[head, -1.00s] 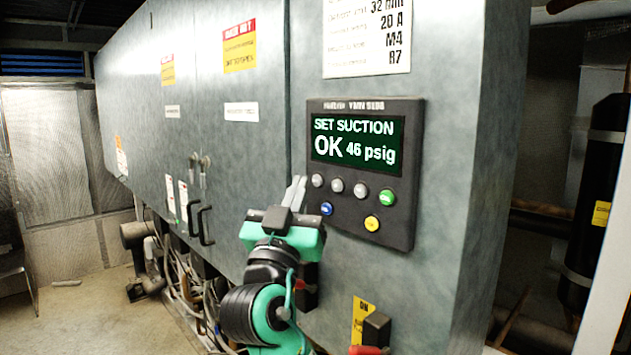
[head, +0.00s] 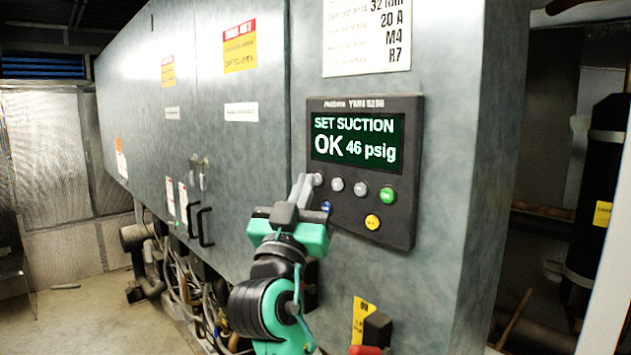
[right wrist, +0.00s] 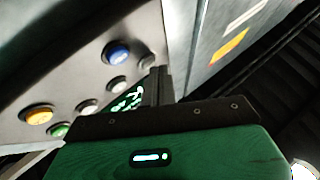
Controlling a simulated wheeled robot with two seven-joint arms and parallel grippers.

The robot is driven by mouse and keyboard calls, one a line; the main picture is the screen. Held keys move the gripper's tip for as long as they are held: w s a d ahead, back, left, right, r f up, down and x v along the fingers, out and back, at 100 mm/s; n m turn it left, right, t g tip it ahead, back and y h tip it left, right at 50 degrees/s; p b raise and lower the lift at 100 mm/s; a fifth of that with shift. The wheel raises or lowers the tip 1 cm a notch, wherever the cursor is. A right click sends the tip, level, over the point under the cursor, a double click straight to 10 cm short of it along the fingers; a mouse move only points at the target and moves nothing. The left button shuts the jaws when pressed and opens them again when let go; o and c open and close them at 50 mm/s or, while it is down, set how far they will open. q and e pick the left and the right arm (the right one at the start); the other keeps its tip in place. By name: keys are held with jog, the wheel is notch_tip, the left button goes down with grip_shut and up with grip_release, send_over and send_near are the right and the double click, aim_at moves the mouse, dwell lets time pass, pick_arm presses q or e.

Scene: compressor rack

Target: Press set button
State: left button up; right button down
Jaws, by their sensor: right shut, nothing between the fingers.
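The dark control panel (head: 364,232) is mounted on the grey cabinet front. Its display (head: 357,142) reads "SET SUCTION OK 46 psig". Below are a row of three grey buttons (head: 337,185) and a green button (head: 388,194), then a blue button (head: 327,207) and a yellow button (head: 372,222). I cannot read which one is marked set. My right gripper (head: 303,187) is shut and empty, its tips by the leftmost grey button (head: 318,180). In the right wrist view the blue button (right wrist: 117,52) is clear of the fingers (right wrist: 160,80). Contact cannot be told.
A yellow label (head: 361,318) and a dark switch block (head: 377,329) with a red part sit on the cabinet below the panel. Door handles (head: 205,226) are to the left. Pipes and hoses run under the cabinet. A black cylinder (head: 600,200) stands at the right.

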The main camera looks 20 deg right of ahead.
jog(key=shift+d, duration=0.25)
dwell(0.6)
jog(key=shift+s+a+b, duration=0.2)
jog(key=shift+a+b, duration=0.45)
jog(key=shift+a, duration=0.1)
jog(key=shift+f, duration=0.1)
jog(key=a, duration=0.1)
jog(key=s+a+b, duration=0.1)
jog(key=a, duration=0.1)
jog(key=a+b, duration=0.1)
jog(key=shift+s+a, duration=0.35)
dwell(0.5)
